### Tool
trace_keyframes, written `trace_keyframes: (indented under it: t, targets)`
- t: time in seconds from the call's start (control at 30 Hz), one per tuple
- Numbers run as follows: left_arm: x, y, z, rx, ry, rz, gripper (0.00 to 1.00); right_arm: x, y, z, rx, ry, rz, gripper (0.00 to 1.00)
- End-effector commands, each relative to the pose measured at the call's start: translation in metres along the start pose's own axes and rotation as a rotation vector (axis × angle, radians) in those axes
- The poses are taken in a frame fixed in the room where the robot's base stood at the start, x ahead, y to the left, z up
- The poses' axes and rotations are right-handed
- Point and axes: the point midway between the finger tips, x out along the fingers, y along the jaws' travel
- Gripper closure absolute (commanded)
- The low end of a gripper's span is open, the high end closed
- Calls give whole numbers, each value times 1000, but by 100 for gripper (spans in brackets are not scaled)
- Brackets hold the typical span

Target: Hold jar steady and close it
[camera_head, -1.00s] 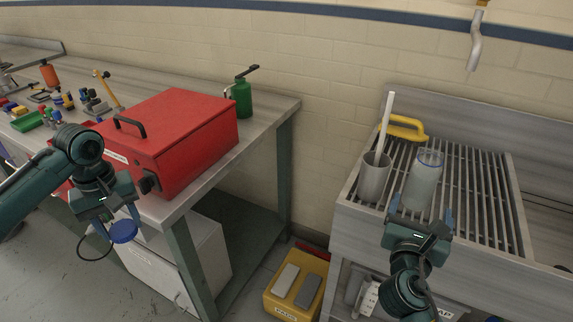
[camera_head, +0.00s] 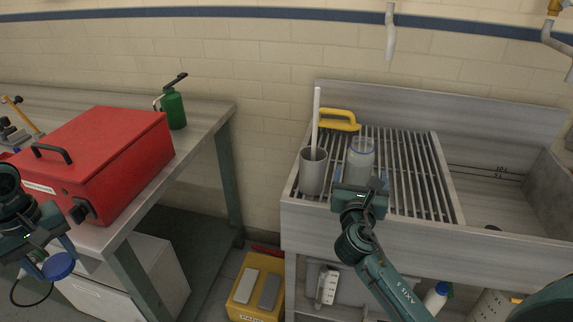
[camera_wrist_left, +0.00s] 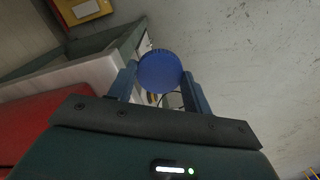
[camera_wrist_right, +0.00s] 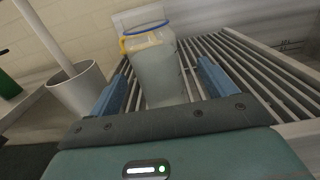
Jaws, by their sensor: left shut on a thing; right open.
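The jar (camera_head: 360,160) is clear with a blue rim and stands upright on the slatted drain rack of the sink. It also shows in the right wrist view (camera_wrist_right: 158,72), its top open. My right gripper (camera_head: 362,184) is open, with its fingers on either side of the jar's near part and gaps visible in the right wrist view. My left gripper (camera_head: 52,258) is shut on the round blue lid (camera_wrist_left: 160,72), held out in front of the workbench, far left of the jar.
A grey cup (camera_head: 313,172) with a white stick stands just left of the jar. A yellow-handled tool (camera_head: 338,120) lies behind. A red box (camera_head: 105,160) and green bottle (camera_head: 173,108) are on the workbench. A yellow bin (camera_head: 245,305) is on the floor.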

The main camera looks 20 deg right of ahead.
Motion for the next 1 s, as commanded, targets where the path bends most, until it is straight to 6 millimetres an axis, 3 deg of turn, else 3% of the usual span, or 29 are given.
trace_keyframes:
  t: [0.43, 0.83, 1.0]
  targets:
    - [-2, 0, 0, 0, 0, 0, 71, 49, 6, 3, -1, 0, -1, 17]
    - [-2, 0, 0, 0, 0, 0, 71, 52, 6, 3, -1, 1, 0, 18]
    - [-2, 0, 0, 0, 0, 0, 71, 52, 6, 3, -1, 1, 0, 32]
